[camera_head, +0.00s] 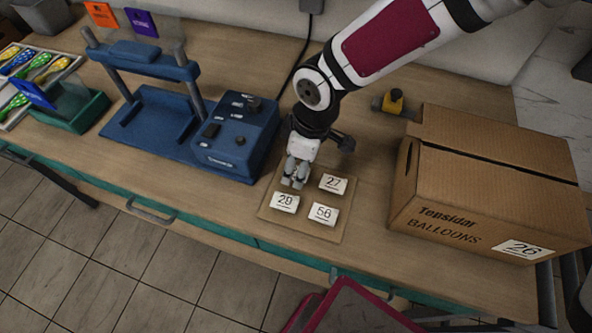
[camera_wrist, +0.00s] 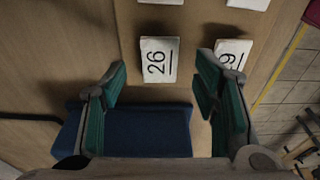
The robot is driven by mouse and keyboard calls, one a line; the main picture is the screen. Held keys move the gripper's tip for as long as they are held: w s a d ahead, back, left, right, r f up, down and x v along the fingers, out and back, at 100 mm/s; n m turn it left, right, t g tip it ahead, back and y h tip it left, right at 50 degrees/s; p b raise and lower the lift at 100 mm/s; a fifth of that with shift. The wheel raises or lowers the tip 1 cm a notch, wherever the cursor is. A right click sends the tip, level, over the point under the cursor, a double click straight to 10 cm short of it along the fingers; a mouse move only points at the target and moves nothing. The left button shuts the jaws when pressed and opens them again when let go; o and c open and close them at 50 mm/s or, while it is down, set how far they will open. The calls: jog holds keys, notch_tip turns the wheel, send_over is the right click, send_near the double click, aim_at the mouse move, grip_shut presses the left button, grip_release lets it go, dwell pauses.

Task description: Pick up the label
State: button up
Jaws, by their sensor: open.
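A small white label reading 26 (camera_wrist: 157,62) lies flat on the brown mat, between and just ahead of my fingertips in the wrist view. In the head view it is hidden behind my gripper (camera_head: 295,177). My gripper, in the wrist view (camera_wrist: 162,76), is open and empty, with the green-padded fingers apart on either side of that label. Label 29 (camera_head: 285,202) also shows in the wrist view (camera_wrist: 234,50), partly covered by the right finger. Labels 27 (camera_head: 333,184) and 56 (camera_head: 323,214) lie on the same mat (camera_head: 305,226). Height above the mat is hard to tell.
A blue press machine (camera_head: 228,150) stands close left of my gripper. A cardboard box (camera_head: 470,200) marked Tensidar Balloons, with a 26 label (camera_head: 524,250) on its front, stands at right. A yellow-and-black object (camera_head: 394,100) sits behind. A green tray (camera_head: 75,115) is far left.

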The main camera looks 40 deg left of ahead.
jog(key=shift+a+f, duration=0.1)
jog(key=shift+f, duration=0.6)
jog(key=shift+f, duration=0.25)
dwell(0.3)
jog(key=c, duration=0.8)
